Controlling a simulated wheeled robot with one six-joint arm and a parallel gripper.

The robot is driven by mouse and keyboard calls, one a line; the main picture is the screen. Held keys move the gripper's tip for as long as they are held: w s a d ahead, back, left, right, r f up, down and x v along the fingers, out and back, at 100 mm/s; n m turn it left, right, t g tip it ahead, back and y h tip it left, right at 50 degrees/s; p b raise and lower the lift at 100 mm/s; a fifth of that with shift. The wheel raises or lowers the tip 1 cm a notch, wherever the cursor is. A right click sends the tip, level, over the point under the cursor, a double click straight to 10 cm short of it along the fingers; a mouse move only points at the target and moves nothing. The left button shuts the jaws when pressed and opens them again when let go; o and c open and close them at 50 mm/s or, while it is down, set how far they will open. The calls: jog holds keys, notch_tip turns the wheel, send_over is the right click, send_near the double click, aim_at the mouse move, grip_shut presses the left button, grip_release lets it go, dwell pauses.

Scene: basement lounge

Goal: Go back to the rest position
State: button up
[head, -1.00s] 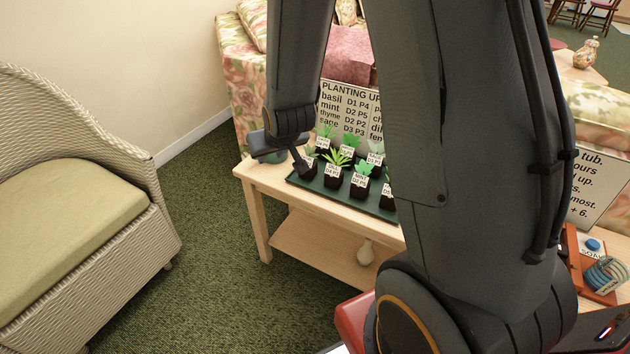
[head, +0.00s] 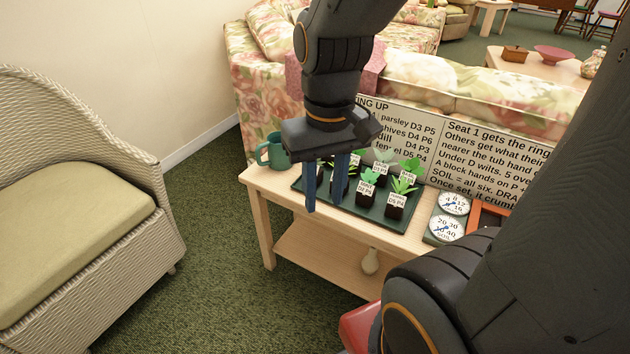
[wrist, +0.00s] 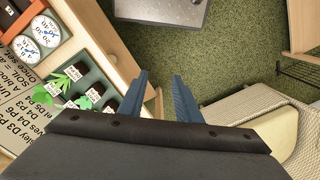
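My gripper (head: 325,204) points down in front of the planting tray, above the front part of the wooden side table. The dark green tray (head: 343,214) holds several small labelled seedlings in black pots. My gripper hides some of the pots at the tray's left side in the head view. The tray (wrist: 122,88) also shows left of the fingers in the wrist view.
A teal mug (head: 274,152) stands at the left end of the side table (head: 262,180). Two dials (head: 447,228) and printed signs (head: 490,152) are to the right and behind. A wicker armchair (head: 150,190) stands at left, with clear green carpet (head: 205,240) between.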

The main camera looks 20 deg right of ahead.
jog(key=shift+s+r+p, duration=0.2)
jog(key=shift+r+p, duration=0.75)
jog(key=shift+p, duration=0.8)
jog(key=shift+s+r+p, duration=0.25)
jog(key=shift+r+p, duration=0.7)
jog(key=shift+p, duration=0.8)
jog(key=shift+s+r+p, duration=0.2)
jog(key=shift+r+p, duration=0.75)
jog(key=shift+p, duration=0.8)
jog(key=shift+f, duration=0.1)
